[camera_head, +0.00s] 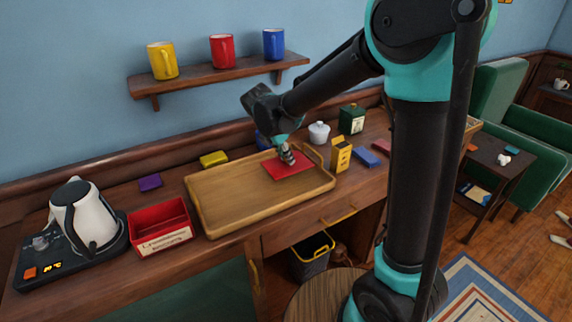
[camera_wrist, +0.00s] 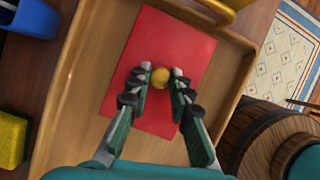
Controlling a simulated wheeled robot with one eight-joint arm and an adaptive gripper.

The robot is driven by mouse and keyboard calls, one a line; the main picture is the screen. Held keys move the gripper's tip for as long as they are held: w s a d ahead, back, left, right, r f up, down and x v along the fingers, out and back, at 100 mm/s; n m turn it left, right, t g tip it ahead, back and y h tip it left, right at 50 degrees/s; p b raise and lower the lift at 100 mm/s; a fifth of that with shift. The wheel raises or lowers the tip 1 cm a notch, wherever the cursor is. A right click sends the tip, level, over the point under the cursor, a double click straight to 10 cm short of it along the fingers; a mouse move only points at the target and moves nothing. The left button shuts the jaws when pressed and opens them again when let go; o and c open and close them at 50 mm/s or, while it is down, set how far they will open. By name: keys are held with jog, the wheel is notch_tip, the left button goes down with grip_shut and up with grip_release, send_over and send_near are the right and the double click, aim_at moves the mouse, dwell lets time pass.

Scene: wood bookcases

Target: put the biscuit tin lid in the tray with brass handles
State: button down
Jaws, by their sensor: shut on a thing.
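The biscuit tin lid is a flat red rectangle (camera_head: 292,167) with a small round yellow knob (camera_wrist: 160,77). In the wrist view the lid (camera_wrist: 166,48) lies within the rim of the wooden tray. My gripper (camera_head: 287,158) points down over the lid, and its fingers (camera_wrist: 160,80) are shut on the knob from both sides. The tray with brass handles (camera_head: 235,200) lies on the counter, and the lid is over its back right part. I cannot tell whether the lid touches the tray floor. One brass handle (camera_wrist: 220,10) shows in the wrist view.
Left of the tray stand an open red box (camera_head: 160,228) and a kettle (camera_head: 88,215). A yellow sponge (camera_head: 214,158) is behind it. A yellow carton (camera_head: 340,155), a blue box (camera_head: 365,157) and a white lidded pot (camera_head: 318,133) stand to the right. The tray's left half is clear.

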aim_at(286, 164)
jog(key=shift+f, duration=1.6)
jog(key=c, duration=1.4)
grip_release()
jog(key=shift+f, duration=0.1)
jog(key=shift+o, duration=0.2)
